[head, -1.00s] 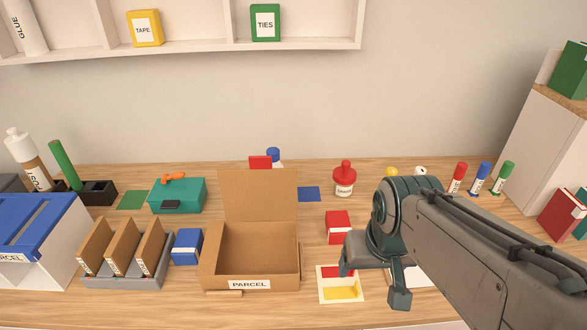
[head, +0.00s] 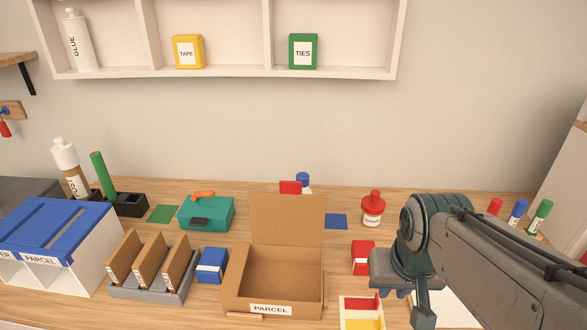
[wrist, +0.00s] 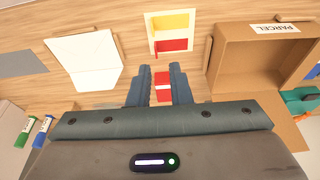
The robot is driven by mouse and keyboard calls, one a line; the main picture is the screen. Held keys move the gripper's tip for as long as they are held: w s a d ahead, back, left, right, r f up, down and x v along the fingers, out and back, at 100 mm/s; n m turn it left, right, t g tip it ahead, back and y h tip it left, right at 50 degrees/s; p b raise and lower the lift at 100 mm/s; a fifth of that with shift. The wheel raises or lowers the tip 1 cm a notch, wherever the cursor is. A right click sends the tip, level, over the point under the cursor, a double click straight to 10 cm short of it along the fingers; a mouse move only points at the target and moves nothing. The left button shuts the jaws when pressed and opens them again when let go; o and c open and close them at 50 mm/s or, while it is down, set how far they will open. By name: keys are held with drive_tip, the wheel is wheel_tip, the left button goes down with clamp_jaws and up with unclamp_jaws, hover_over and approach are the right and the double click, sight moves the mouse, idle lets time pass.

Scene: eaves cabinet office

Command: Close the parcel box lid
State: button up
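The parcel box (head: 272,288) is an open brown carton on the desk, with a PARCEL label on its front. Its lid (head: 287,217) stands raised at the back edge. In the wrist view the box (wrist: 262,52) is at the upper right, and part of its lid (wrist: 285,125) shows below it. My gripper (head: 402,310) is to the right of the box in the head view, apart from it. In the wrist view its two fingers (wrist: 160,85) are spread with a gap between them, and a red box on the desk shows past that gap. Nothing is held.
A red-capped bottle (head: 373,209) stands behind.

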drive_tip(key=w+a+r, duration=0.2)
drive_tip(key=w+r, duration=0.1)
drive_tip(key=w, duration=0.1)
drive_tip(key=w+a+r+p, duration=0.1)
drive_tip(key=w+a+r, duration=0.1)
drive_tip(key=w+r, duration=0.1)
drive_tip(key=w+a+r, duration=0.2)
drive_tip(key=w+r, duration=0.2)
drive_tip(key=w, duration=0.1)
drive_tip(key=shift+w+a+p, duration=0.1)
drive_tip(key=shift+a+p, duration=0.15)
drive_tip(key=shift+p, duration=0.1)
clamp_jaws()
drive_tip(key=w+a+r+p, duration=0.2)
drive_tip(key=w+a+r, duration=0.5)
drive_tip(key=w+a, duration=0.45)
wheel_tip(320, 180, down, 9)
drive_tip(key=s+a+p, duration=0.1)
drive_tip(key=shift+s, duration=0.25)
drive_tip(key=shift+a, duration=0.1)
drive_tip(key=shift+f+b, duration=0.15)
drive_tip(key=shift+b, duration=0.15)
